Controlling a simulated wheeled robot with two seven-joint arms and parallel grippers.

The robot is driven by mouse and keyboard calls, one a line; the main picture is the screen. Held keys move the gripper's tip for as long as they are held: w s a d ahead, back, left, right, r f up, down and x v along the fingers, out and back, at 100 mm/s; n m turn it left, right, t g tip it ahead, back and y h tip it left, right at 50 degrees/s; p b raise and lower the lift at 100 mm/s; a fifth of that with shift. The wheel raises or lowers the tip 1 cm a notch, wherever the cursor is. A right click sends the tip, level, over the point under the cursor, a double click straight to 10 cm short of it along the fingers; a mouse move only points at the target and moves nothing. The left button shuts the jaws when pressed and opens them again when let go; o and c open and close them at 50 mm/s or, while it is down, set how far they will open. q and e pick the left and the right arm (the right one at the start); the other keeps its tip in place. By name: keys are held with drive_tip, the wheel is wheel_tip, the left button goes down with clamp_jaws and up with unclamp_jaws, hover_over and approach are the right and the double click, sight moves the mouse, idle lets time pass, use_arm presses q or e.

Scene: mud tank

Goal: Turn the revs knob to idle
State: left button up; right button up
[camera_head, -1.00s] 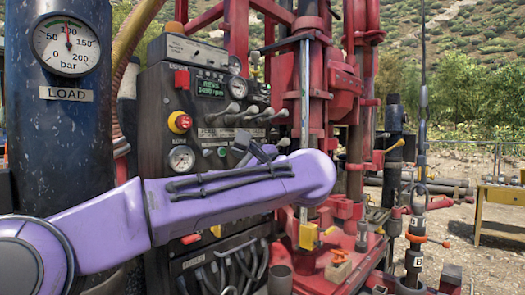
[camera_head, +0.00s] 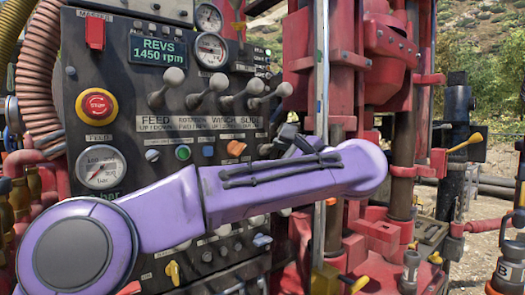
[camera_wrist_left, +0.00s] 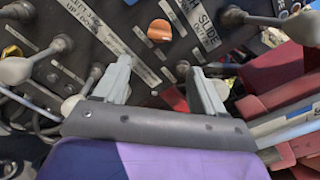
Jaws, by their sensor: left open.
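The control panel (camera_head: 110,65) fills the left and middle of the head view. Its green display (camera_head: 158,50) reads REVS 1450 rpm. An orange knob (camera_head: 236,148) sits below the row of levers; it also shows in the left wrist view (camera_wrist_left: 160,30). Its label is not readable, so I cannot tell whether it is the revs knob. My left gripper (camera_wrist_left: 158,68) is open and empty, its fingers spread on either side below the orange knob and apart from it. In the head view my left gripper (camera_head: 290,140) is mostly hidden behind my purple forearm. My right gripper is out of view.
Several grey ball-topped levers (camera_head: 214,86) stick out above the orange knob. A red stop button (camera_head: 97,104) is on the left, with a pressure gauge (camera_head: 101,166) below it. The red drill mast (camera_head: 355,100) stands close on the right.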

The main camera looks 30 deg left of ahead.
sight(241, 150)
use_arm(q)
drive_tip(key=p+x, duration=0.2)
drive_tip(key=x, duration=0.3)
drive_tip(key=p+x, duration=0.2)
drive_tip(key=x, duration=0.3)
drive_tip(key=shift+s+a+r, duration=0.15)
drive_tip(key=shift+a+r, duration=0.05)
drive_tip(key=shift+r, duration=0.05)
drive_tip(key=shift+s, duration=0.2)
